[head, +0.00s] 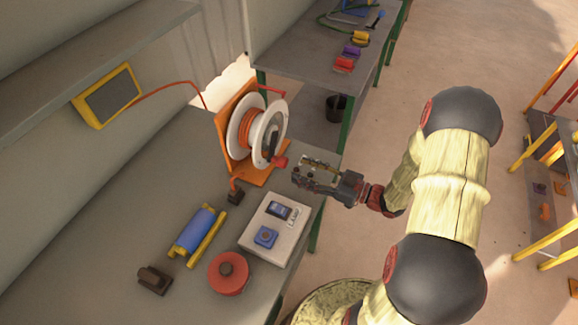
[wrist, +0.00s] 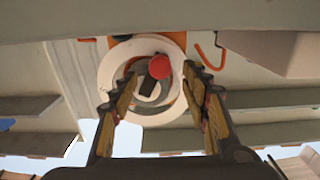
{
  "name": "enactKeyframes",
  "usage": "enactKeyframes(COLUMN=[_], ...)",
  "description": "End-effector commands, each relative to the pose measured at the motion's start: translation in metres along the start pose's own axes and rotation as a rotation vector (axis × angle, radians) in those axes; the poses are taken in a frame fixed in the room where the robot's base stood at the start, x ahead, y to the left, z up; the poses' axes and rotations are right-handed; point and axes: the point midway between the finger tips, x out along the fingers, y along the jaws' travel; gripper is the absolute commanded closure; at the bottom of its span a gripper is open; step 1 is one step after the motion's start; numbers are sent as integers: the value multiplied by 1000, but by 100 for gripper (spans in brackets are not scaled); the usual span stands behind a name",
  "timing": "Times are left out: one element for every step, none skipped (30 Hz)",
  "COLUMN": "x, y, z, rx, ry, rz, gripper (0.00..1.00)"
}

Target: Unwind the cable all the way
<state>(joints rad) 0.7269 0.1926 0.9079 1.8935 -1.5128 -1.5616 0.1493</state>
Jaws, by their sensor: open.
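The cable reel (head: 258,132) stands upright on an orange stand (head: 222,133) near the back of the grey workbench. It has pale discs with orange cable (head: 248,122) wound between them. A dark crank with a red knob (head: 280,162) sits on its near face. Orange-red cable also runs from the stand towards a yellow-framed screen. My gripper (head: 308,174) is open and empty, just right of the red knob and apart from it. In the wrist view the reel (wrist: 112,75) and red knob (wrist: 159,67) lie ahead, between my open fingers (wrist: 158,92).
A white control box (head: 272,232) with a blue button stands in front of the reel. A red round part (head: 228,272), a blue cylinder (head: 195,228) and a dark block (head: 154,281) lie on the bench. The yellow-framed screen (head: 107,97) is at the back left.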

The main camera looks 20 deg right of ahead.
Motion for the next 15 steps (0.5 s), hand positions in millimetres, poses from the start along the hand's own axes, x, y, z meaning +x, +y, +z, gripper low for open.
enactKeyframes(x=[9,14,19,24,28,33,36,39,43,45,47,49,51,52,53], y=[-2,-1,-2,-1,-2,-1,-1,-1,-1,0,0,0,0,0,0], z=[2,2,2,1,1,1,1,1,0,0,0,0,0,0,0], rx=[-1,-1,-1,-1,-1,-2,-2,-2,-3,-3,-3,-3,-3,-3,-3], ry=[0,0,0,0,1,1,1,1,1,1,1,0,0,0,0], rz=[-5,-5,-5,-5,-5,-5,-4,-4,-4,-2,-2,-2,-2,-2,-1], gripper=[54,54,54,54,54,54,54,54,54,54,54,54,54,54,54])
